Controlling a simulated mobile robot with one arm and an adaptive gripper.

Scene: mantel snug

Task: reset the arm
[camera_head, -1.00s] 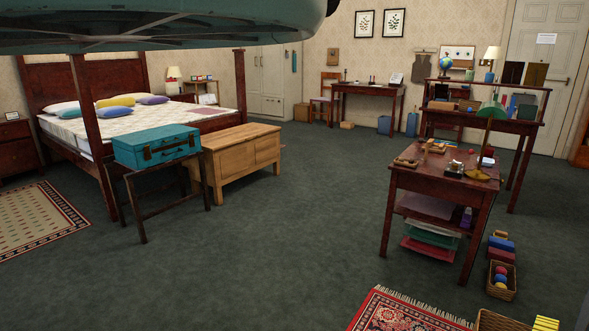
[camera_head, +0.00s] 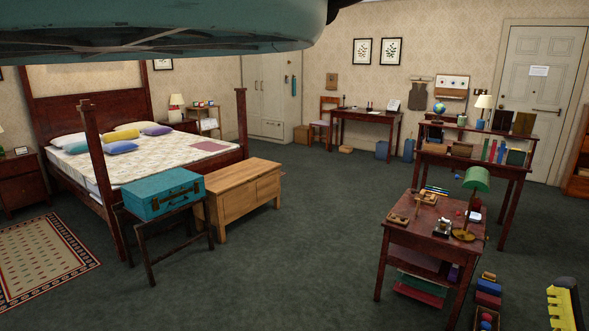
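A large teal body (camera_head: 165,35) with a dark joint at its right end fills the top left edge, close to the camera; it looks like part of my own body. At the bottom right edge a dark rounded part (camera_head: 566,288) shows beside a yellow ribbed piece (camera_head: 560,310); both are cut off by the frame. This may be my gripper end, but I make out no fingertips. I cannot tell whether it is open or shut, or whether the yellow piece is held.
A dark red table (camera_head: 425,234) with a green lamp (camera_head: 477,180) stands at right, with colored blocks (camera_head: 488,291) on the floor beside it. A teal suitcase (camera_head: 165,195) rests on a stand at left, before a wooden chest (camera_head: 250,203) and bed. The middle floor (camera_head: 310,240) is clear.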

